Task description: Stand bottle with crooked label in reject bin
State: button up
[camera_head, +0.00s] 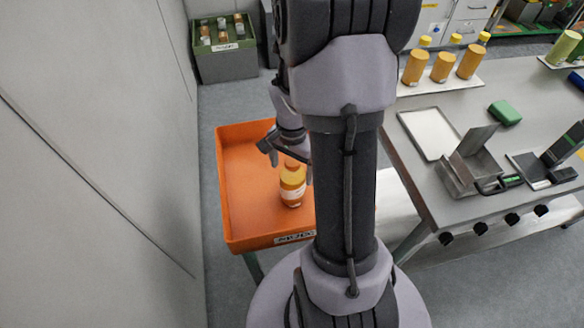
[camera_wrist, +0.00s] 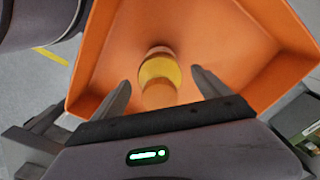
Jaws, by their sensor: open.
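The orange reject bin (camera_head: 240,215) stands left of the workbench, with a label on its front edge. An amber bottle (camera_head: 292,185) with a pale label stands upright inside it; the label's band looks slanted. My gripper (camera_head: 287,160) is just above and behind the bottle. In the wrist view, my gripper (camera_wrist: 160,88) is open, its two fingers apart on either side of the bottle (camera_wrist: 160,72). No finger visibly touches it. The bin's orange walls (camera_wrist: 265,90) surround it in that view. My arm hides the bin's right side in the head view.
The workbench (camera_head: 415,190) at right carries a white tray with several yellow-capped amber bottles (camera_head: 443,68), a pale flat tray (camera_head: 430,133), a metal fixture (camera_head: 470,160) and a green block (camera_head: 505,112). A green crate (camera_head: 225,62) stands behind the bin. A wall is at left.

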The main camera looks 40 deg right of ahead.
notch_tip(320, 180, up, 11)
jog(key=p, duration=0.4)
jog(key=shift+r, duration=0.15)
jog(key=a+r+n+t, duration=0.2)
jog(key=a+r+n, duration=0.2)
jog(key=a+r, duration=0.55)
jog(key=s+a+r+n+t+y, duration=0.1)
jog(key=s+a+r+n+t, duration=0.1)
jog(key=a, duration=0.5)
jog(key=s+a+r+n+t+y, duration=0.1)
jog(key=s+a+r+n, duration=0.3)
jog(key=a, duration=0.3)
jog(key=shift+s+a+r+n+t, duration=0.2)
jog(key=shift+s+a+n+t, duration=0.15)
jog(key=shift+s, duration=0.35)
